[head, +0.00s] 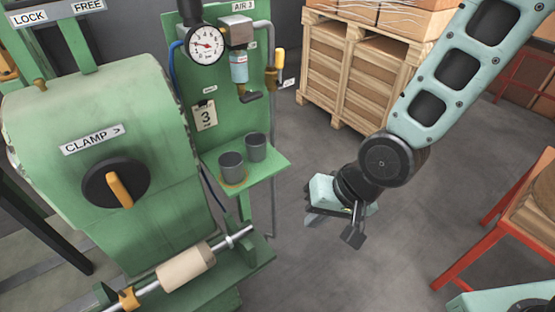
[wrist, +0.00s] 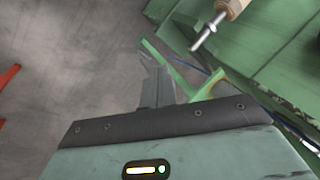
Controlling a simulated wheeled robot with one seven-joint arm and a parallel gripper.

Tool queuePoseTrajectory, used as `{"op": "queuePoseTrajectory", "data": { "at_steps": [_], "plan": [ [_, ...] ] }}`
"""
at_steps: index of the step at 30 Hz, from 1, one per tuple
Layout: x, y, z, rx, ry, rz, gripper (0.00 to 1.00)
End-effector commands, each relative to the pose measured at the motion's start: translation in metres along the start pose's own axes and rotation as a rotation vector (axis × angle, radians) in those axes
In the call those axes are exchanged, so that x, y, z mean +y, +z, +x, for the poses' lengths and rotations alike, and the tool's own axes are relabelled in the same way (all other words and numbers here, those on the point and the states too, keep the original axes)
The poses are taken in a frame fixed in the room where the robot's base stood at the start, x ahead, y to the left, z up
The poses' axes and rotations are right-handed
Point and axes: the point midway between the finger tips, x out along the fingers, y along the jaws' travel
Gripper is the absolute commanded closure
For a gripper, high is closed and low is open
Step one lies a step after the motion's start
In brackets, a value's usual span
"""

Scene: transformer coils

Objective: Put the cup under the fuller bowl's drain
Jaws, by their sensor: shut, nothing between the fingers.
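Two dark grey cups stand upright on a small green shelf (head: 275,164) in the head view. The front cup (head: 232,168) has an orange ring at its base, and the rear cup (head: 256,147) is just behind it to the right. Above the shelf, a bowl with blue in it (head: 239,68) hangs from the air unit on the green panel. I can make out only this one bowl; I cannot compare levels. My gripper (head: 318,217) is to the right of the shelf and lower in the picture, apart from the cups. Its fingers (wrist: 155,82) are together and empty.
A green machine with a clamp knob (head: 115,187) stands at left, a shaft with a tan roll (head: 186,267) below. A wooden crate (head: 350,75) stands behind. Floor beneath my gripper is clear.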

Motion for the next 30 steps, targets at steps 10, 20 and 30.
{"op": "queuePoseTrajectory", "data": {
  "at_steps": [10,20,30],
  "plan": [
    [-0.018,-0.015,0.077,-0.004,-0.47,0.701,1.0],
    [-0.02,-0.056,0.076,-0.138,-1.084,1.532,1.0],
    [0.01,-0.084,0.054,-0.251,-1.482,1.956,1.0]
  ]
}}
